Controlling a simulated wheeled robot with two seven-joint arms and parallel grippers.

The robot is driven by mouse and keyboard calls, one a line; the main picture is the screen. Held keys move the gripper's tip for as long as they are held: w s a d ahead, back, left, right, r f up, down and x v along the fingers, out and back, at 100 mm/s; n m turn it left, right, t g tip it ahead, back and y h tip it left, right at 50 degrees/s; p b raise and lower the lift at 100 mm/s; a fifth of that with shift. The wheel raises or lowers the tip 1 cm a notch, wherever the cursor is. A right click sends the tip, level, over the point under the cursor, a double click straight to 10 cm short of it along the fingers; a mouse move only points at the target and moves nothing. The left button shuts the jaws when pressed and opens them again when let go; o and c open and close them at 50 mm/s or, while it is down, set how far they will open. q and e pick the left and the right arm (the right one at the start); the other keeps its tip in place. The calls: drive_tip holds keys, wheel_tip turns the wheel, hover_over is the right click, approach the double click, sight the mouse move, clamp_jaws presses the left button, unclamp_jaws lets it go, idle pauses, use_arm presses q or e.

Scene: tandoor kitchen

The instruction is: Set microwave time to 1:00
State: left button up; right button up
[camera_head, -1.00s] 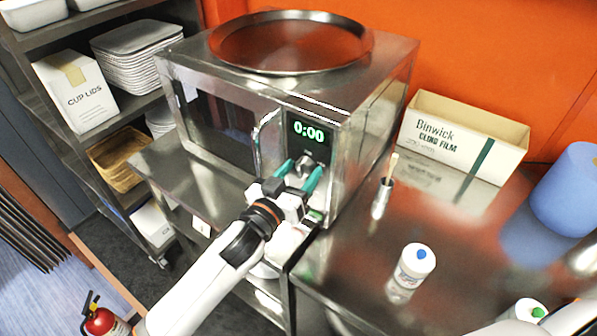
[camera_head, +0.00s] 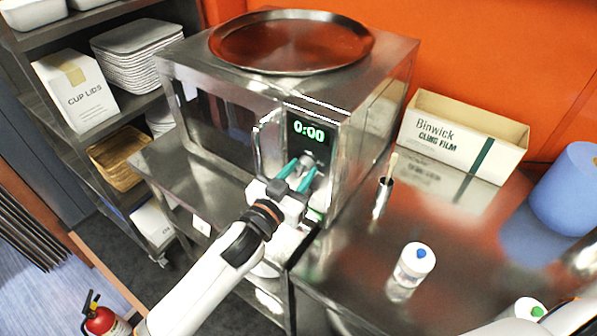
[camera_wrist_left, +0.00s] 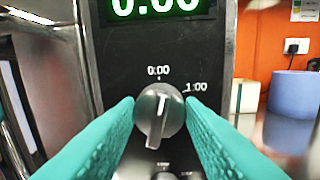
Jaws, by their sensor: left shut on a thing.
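The steel microwave (camera_head: 372,130) stands on a steel counter. Its green display (camera_head: 309,131) reads 0:00, and the lower part of that display (camera_wrist_left: 155,6) shows in the left wrist view. Below it is a round grey timer knob (camera_wrist_left: 171,113), with 0:00 marked above it and 1:00 at its upper right. The knob's light pointer line is near vertical, slightly tilted. My left gripper (camera_head: 298,172) is shut on the knob, with one teal finger on each side, and they also show in the left wrist view (camera_wrist_left: 160,118). My right gripper is not in view.
The microwave door handle (camera_head: 262,150) is just left of my gripper. A round metal tray (camera_head: 290,42) lies on top of the microwave. A cling film box (camera_head: 455,148), a holder with a brush (camera_head: 382,197) and a white bottle (camera_head: 413,265) stand on the right.

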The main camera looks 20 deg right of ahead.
use_arm(q)
drive_tip(key=m, duration=0.4)
drive_tip(key=shift+m, duration=0.4)
drive_tip(key=m, duration=0.4)
drive_tip(key=shift+f+h, duration=0.1)
drive_tip(key=shift+h, duration=0.2)
drive_tip(key=shift+m, duration=0.4)
drive_tip(key=o, duration=1)
drive_tip(key=shift+s+a+f, duration=0.1)
drive_tip(key=shift+s+a, duration=0.15)
drive_tip(key=shift+a, duration=0.05)
drive_tip(key=b+v, duration=0.2)
drive_tip(key=v, duration=0.9)
